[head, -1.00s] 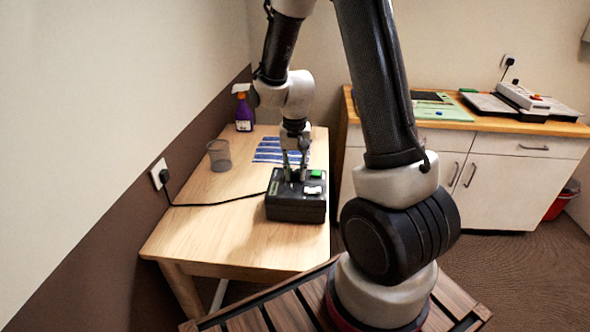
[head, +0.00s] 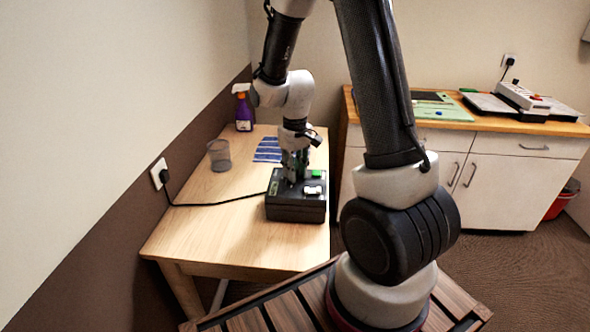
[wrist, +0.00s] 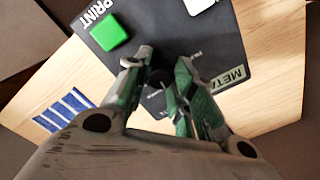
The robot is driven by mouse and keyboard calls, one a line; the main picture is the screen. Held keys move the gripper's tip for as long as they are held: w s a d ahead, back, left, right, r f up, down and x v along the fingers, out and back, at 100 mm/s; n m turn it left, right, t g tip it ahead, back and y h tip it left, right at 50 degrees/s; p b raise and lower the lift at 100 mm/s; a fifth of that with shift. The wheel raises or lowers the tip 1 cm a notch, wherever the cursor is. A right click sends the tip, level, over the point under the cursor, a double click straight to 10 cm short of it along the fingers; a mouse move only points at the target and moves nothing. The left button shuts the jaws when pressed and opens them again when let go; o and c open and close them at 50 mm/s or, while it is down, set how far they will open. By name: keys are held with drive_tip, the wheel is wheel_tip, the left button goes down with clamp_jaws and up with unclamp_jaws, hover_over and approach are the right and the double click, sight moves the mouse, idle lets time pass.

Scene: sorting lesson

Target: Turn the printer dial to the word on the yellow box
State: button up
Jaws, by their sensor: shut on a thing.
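The printer (head: 296,212) is a black box on the wooden table, with a green button (head: 316,173) and a white part on top. My gripper (head: 293,181) points down at the left part of its top. In the wrist view, my gripper (wrist: 163,62) has its fingers on both sides of a small dark dial (wrist: 154,88), shut on it. The printer's top (wrist: 195,50) shows there with "PRINT" beside the green button (wrist: 108,32) and a label starting "META". The dial's pointer is hidden or too dark to read. I see no yellow box.
A mesh cup (head: 219,155), a purple spray bottle (head: 243,108) and blue striped cards (head: 268,149) stand or lie behind and left of the printer. A black cable (head: 215,203) runs from it to the wall socket. The table's front left is clear.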

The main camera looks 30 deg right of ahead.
drive_tip(key=shift+n, duration=0.4)
drive_tip(key=o, duration=1.1)
drive_tip(key=shift+c, duration=0.2)
wheel_tip(320, 180, up, 12)
